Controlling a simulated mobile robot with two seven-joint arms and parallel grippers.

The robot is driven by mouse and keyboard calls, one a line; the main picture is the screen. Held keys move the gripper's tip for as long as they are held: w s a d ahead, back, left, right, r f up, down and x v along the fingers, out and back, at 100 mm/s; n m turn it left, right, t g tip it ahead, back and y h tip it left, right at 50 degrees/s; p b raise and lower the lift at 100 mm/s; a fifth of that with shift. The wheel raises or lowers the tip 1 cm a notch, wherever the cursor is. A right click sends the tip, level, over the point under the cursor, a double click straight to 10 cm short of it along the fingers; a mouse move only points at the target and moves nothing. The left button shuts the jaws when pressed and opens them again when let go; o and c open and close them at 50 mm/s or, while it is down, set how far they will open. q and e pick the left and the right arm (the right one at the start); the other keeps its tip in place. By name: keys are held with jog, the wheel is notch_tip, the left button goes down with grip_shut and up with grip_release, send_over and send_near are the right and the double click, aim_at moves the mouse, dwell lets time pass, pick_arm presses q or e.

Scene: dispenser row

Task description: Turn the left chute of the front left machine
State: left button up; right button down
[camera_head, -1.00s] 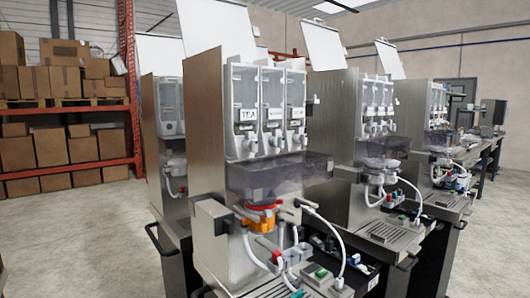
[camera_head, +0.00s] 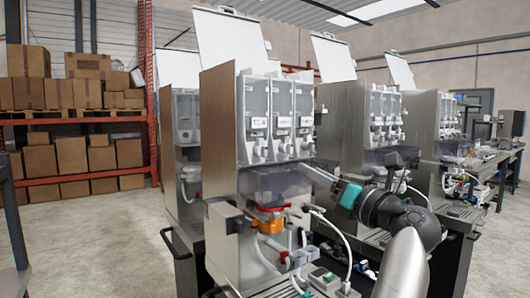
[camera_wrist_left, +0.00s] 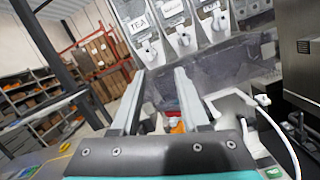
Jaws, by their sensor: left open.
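The front left machine (camera_head: 219,130) is a tall steel dispenser with three clear canisters in a row. The left one bears a TEA label, and its white left chute (camera_head: 259,150) sits below that label. The chute also shows in the left wrist view (camera_wrist_left: 149,50), beyond my fingers. My left gripper (camera_head: 308,169) is in front of the machine, to the right of the left chute and slightly below it. In the left wrist view its two fingers (camera_wrist_left: 159,72) are apart with nothing between them. They look clear of the chute. My right gripper is not in view.
A smoky clear bin (camera_head: 272,186) and an orange ring (camera_head: 268,224) sit below the chutes. A white hose (camera_head: 335,235) curves at the right. More machines stand behind and to the right. Shelves with boxes (camera_head: 70,150) are at the back left; open floor lies before them.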

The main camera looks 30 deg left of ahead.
aim_at(266, 150)
pick_arm(q)
jog(key=w+a+r+n, duration=0.1)
jog(key=a, duration=0.4)
jog(key=w+a+r+n+g+h, duration=0.1)
jog(key=a, duration=0.4)
jog(key=w+a+r+n+h+p, duration=0.1)
jog(key=a+n, duration=0.1)
jog(key=a, duration=0.3)
jog(key=shift+w+r, duration=0.15)
jog(key=shift+w, duration=0.15)
jog(key=shift+d, duration=0.1)
jog(key=shift+c, duration=0.2)
grip_shut()
